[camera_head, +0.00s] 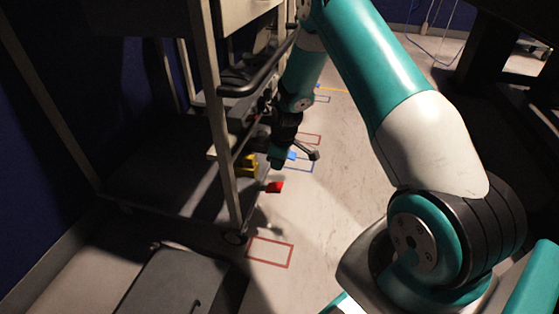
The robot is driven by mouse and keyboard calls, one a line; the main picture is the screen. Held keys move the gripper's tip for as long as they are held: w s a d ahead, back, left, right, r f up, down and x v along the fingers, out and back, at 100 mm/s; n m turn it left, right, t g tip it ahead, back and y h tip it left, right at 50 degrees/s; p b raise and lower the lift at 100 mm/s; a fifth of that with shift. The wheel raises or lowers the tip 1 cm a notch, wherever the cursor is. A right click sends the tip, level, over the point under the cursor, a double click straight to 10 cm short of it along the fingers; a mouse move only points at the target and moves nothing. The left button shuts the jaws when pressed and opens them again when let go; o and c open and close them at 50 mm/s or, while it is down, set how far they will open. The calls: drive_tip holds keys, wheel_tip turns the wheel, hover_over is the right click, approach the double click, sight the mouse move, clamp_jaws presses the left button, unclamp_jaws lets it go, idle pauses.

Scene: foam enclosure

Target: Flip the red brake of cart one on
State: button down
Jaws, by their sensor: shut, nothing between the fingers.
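A small red brake pedal (275,187) sticks out low at the right side of the near cart (216,115), just above the floor. Whether it is flipped on or off I cannot tell. My gripper (313,154) is small and dark at the end of my teal and white arm. It is shut and empty, beyond the red pedal and a little to its right in the picture, apart from it. My wrist hides part of the cart's side behind it.
A yellow part (248,165) sits inside the cart frame, and a blue part (291,155) shows beside my wrist. A caster (234,238) stands near a red floor outline (270,252). A dark flat platform (175,285) lies lower left.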

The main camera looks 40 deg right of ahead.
sight(278, 187)
wheel_tip(278, 187, down, 6)
drive_tip(key=b, duration=0.3)
drive_tip(key=shift+s+r, duration=0.1)
drive_tip(key=shift+r, duration=0.1)
drive_tip(key=shift+s+d+f+b, duration=0.1)
drive_tip(key=shift+d+f+b, duration=0.1)
drive_tip(key=shift+f, duration=0.15)
drive_tip(key=shift+s+d+f+b, duration=0.1)
drive_tip(key=shift+f+b, duration=0.1)
drive_tip(key=shift+f, duration=0.15)
drive_tip(key=shift+a, duration=0.15)
